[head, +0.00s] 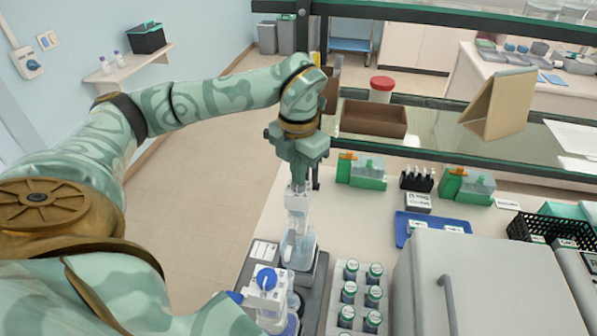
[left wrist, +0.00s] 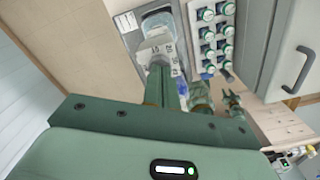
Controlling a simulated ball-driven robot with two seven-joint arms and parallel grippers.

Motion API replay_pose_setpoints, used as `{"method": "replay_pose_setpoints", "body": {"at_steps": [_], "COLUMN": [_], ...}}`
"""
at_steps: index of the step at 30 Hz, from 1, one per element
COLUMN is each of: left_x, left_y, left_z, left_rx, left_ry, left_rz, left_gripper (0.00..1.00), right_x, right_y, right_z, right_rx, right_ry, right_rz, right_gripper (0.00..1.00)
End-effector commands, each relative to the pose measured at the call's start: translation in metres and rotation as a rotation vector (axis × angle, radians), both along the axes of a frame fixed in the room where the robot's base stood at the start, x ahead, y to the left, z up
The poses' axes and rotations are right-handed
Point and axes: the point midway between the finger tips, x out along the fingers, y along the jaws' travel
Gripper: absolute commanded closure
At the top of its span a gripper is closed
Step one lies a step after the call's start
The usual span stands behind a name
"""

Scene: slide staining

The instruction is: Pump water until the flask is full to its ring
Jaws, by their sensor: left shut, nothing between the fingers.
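My left gripper (head: 298,184) is shut and empty, pointing down directly over a white pump top (head: 297,200). In the left wrist view the closed fingers (left wrist: 160,68) lie over a white part with dark number marks (left wrist: 158,50); contact is not clear. Below the pump top is a clear vessel with pale blue liquid (head: 298,248). Nearer me is a white fitting with a blue cap (head: 266,279) over clear glassware. Which vessel is the flask, its ring and its water level cannot be made out. A blurred shape (left wrist: 235,105) may be my right gripper; its jaws are unclear.
A rack of several capped jars (head: 349,293) stands right of the vessels, beside a large grey cabinet with a handle (head: 480,285). Green holders (head: 361,171) and a blue tray (head: 425,222) lie behind. Open floor (head: 205,170) is to the left.

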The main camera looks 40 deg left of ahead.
Motion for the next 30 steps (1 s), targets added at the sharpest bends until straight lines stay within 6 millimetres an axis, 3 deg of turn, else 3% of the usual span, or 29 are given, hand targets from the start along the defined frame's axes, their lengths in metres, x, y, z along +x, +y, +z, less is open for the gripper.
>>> {"method": "replay_pose_setpoints", "body": {"at_steps": [17, 30], "left_x": [-0.001, -0.001], "left_y": [0.0, 0.0], "left_z": [-0.023, -0.023], "left_rx": [0.0, 0.0], "left_ry": [0.006, 0.007], "left_rz": [0.0, 0.0], "left_gripper": [1.0, 1.0], "right_x": [0.0, 0.0], "right_y": [0.0, 0.003], "right_z": [-0.013, -0.009], "right_rx": [0.0, 0.003], "right_ry": [0.0, 0.0], "right_rz": [-0.001, -0.002], "right_gripper": [0.64, 0.64]}}
